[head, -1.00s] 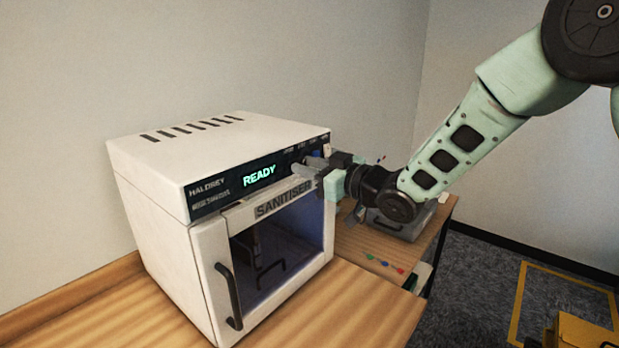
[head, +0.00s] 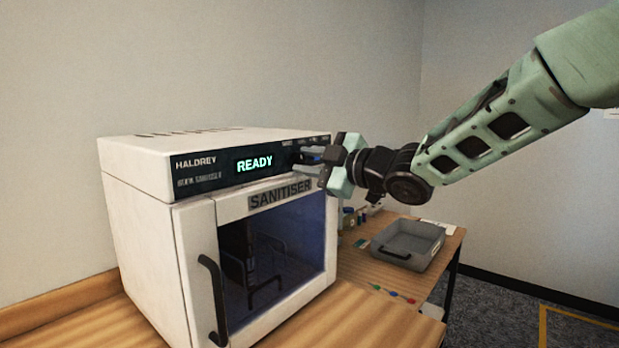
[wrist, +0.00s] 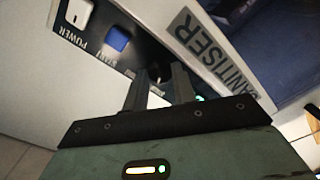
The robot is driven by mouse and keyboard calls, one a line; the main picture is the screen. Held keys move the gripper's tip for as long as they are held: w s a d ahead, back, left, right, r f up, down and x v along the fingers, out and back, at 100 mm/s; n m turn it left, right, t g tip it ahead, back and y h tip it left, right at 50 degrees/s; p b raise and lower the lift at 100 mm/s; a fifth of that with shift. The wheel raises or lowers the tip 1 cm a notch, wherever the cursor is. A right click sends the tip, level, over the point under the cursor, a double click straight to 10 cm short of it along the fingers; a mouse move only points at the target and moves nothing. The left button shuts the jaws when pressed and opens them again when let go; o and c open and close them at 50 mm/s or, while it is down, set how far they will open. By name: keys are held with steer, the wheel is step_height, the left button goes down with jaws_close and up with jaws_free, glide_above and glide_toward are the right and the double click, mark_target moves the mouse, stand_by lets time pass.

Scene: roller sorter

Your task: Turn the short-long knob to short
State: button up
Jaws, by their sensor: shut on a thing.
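The white sanitiser (head: 140,240) stands on the wooden counter, its dark control panel (head: 215,174) along the top front and its display reading READY. My gripper (head: 312,158) is at the right end of this panel. In the wrist view my gripper's fingers (wrist: 157,85) are shut on a small knob on the panel, beside the blue START button (wrist: 117,38). The fingers hide most of the knob. I cannot read its short and long marks or tell which way it points.
A white POWER switch (wrist: 79,12) is beyond the START button. The glass door (head: 270,250) with its black handle (head: 213,300) is shut below the panel. A grey tray (head: 405,243) and several small coloured pieces lie on the table to the right.

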steer(key=shift+n+b, duration=0.4)
steer(key=shift+n, duration=0.1)
steer(key=o, duration=1)
steer(key=shift+f, duration=0.1)
